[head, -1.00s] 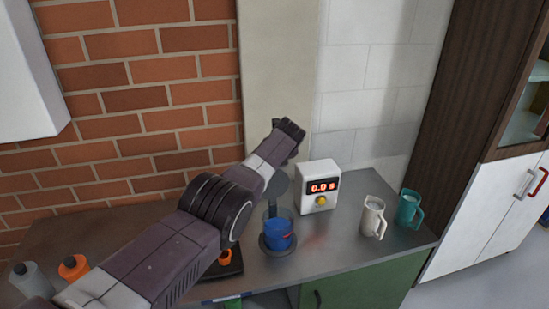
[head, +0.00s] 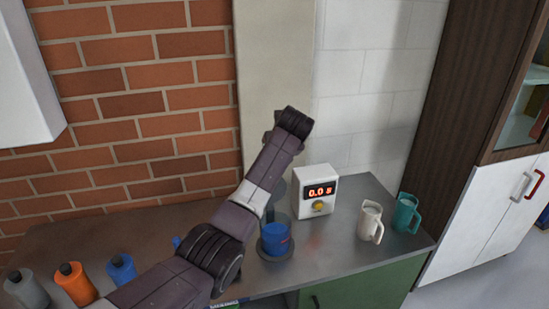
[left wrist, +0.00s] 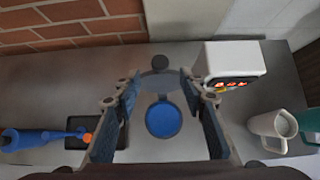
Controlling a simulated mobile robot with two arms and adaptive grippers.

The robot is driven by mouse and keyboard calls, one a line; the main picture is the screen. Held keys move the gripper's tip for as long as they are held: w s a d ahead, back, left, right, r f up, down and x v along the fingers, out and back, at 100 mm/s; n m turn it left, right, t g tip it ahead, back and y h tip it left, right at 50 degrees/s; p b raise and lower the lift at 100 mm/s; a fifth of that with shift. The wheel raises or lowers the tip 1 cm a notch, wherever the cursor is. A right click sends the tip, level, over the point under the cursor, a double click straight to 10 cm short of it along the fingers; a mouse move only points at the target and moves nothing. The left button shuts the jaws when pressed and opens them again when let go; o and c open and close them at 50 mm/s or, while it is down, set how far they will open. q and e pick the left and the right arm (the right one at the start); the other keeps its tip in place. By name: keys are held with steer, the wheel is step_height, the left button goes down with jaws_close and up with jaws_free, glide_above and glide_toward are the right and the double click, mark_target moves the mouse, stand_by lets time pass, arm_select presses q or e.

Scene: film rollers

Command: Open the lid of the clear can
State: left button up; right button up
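The clear can (head: 276,222) stands on the counter with blue contents (head: 275,238) inside. In the left wrist view the round blue contents (left wrist: 163,120) show from above, between my fingers. The lid (left wrist: 160,82) is a grey disc with a dark knob at the far side of the can. It appears raised and tilted back, apart from the mouth; it is partly visible behind my arm in the head view (head: 278,189). My left gripper (left wrist: 160,88) is open above the can, with nothing seen between its pads. In the head view my arm hides it. My right gripper is not in view.
A white timer box (head: 315,192) stands right of the can. A cream mug (head: 370,222) and a teal mug (head: 406,214) stand farther right. Grey (head: 27,289), orange (head: 76,284) and blue (head: 121,270) bottles stand at left. A brick wall (head: 150,110) rises behind.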

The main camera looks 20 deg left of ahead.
arm_select(q)
steer(key=shift+v, duration=1.15)
